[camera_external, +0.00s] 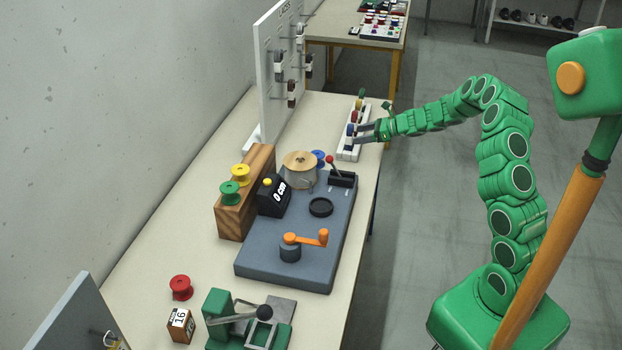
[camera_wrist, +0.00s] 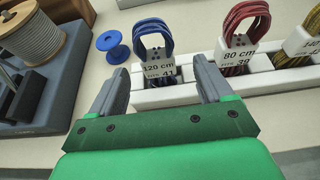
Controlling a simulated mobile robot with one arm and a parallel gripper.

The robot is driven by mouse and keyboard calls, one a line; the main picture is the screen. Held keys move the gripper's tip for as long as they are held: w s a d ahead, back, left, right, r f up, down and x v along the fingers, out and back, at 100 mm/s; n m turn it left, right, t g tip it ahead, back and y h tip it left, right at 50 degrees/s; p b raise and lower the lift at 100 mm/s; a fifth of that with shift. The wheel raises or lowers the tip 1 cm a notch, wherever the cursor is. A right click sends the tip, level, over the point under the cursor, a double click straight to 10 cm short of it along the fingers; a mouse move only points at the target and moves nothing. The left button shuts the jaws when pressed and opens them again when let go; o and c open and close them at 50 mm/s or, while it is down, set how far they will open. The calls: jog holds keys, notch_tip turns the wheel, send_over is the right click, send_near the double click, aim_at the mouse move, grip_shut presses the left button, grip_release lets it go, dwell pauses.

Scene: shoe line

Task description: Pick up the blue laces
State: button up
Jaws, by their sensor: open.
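The blue laces (camera_wrist: 153,38) are a looped bundle with a white tag reading "120 cm" and 41. They stand in a slot of a white rack (camera_wrist: 262,82), and show small in the external view (camera_external: 350,130). My gripper (camera_wrist: 162,75) is open, its two grey fingers on either side of the tag and lower part of the bundle as the wrist view sees it. I cannot tell whether the fingers touch it. In the external view my gripper (camera_external: 366,132) is at the rack's right side, beside the blue laces.
Red laces (camera_wrist: 245,22) tagged 80 cm and yellow laces (camera_wrist: 297,52) stand in the same rack. A blue spool (camera_wrist: 112,44) lies left of the rack. A grey winding machine (camera_external: 310,255) takes up the table's middle. A white pegboard (camera_external: 280,70) stands along the wall.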

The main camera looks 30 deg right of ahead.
aim_at(348, 138)
jog(key=shift+x, duration=1.15)
jog(key=x, duration=0.3)
jog(key=shift+w+a+f, duration=0.1)
jog(key=shift+a+f, duration=0.25)
jog(key=shift+w+a+f, duration=0.15)
jog(key=shift+w+a, duration=0.2)
jog(key=shift+w, duration=0.1)
jog(key=c, duration=1)
